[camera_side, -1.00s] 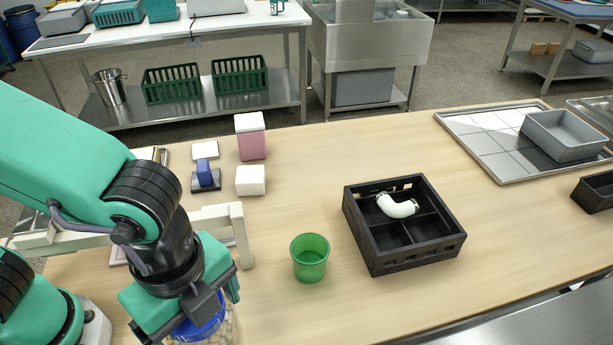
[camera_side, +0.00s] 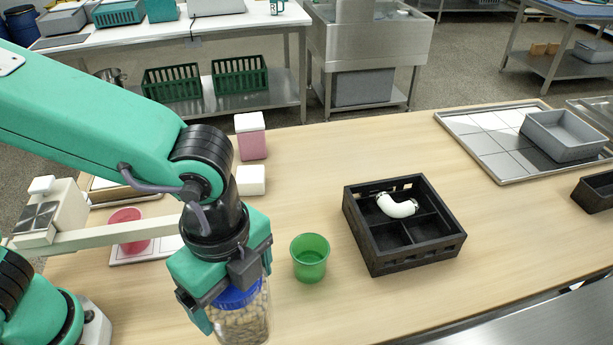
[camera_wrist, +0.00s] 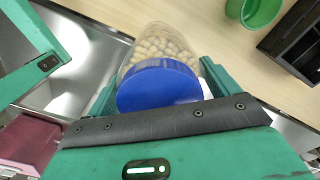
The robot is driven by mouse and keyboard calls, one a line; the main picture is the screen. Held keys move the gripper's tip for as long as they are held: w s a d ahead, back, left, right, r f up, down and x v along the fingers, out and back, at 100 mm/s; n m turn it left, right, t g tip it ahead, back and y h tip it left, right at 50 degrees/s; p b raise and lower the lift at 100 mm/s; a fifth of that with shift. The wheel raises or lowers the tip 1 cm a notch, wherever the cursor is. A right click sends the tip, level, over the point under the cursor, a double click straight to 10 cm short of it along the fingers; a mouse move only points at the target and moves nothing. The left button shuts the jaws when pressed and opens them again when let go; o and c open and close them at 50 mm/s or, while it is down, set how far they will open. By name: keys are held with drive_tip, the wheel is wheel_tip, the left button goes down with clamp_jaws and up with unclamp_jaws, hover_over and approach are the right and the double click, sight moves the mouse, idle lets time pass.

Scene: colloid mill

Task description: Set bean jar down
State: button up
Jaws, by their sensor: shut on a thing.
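The bean jar (camera_side: 243,318) is clear, full of pale beans, with a blue lid. My gripper (camera_side: 236,292) is shut on the jar around its lid and holds it upright near the front of the wooden table. The lower end of the jar is close to the picture's bottom edge, and I cannot tell whether it touches the table. In the wrist view the blue lid (camera_wrist: 158,86) sits between the fingers, with the beans showing beyond it.
A green cup (camera_side: 310,259) stands just right of the jar. A black divided crate (camera_side: 404,262) holding a white pipe elbow (camera_side: 397,206) is farther right. A pink container (camera_side: 251,143) and a white block (camera_side: 250,181) stand behind.

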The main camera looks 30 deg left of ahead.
drive_tip(key=w+a+f+n, duration=0.1)
drive_tip(key=w+a, duration=0.3)
drive_tip(key=w, duration=1)
drive_tip(key=w+a, duration=0.4)
drive_tip(key=w, duration=1.1)
drive_tip(key=shift+s+d+f, duration=0.1)
drive_tip(key=shift+d+f, duration=0.05)
drive_tip(key=shift+f, duration=1.2)
drive_tip(key=shift+s+d+f, duration=0.1)
drive_tip(key=shift+f, duration=1.25)
drive_tip(key=shift+f, duration=0.1)
drive_tip(key=shift+f, duration=2.4)
drive_tip(key=shift+f, duration=0.15)
drive_tip(key=o, duration=1.2)
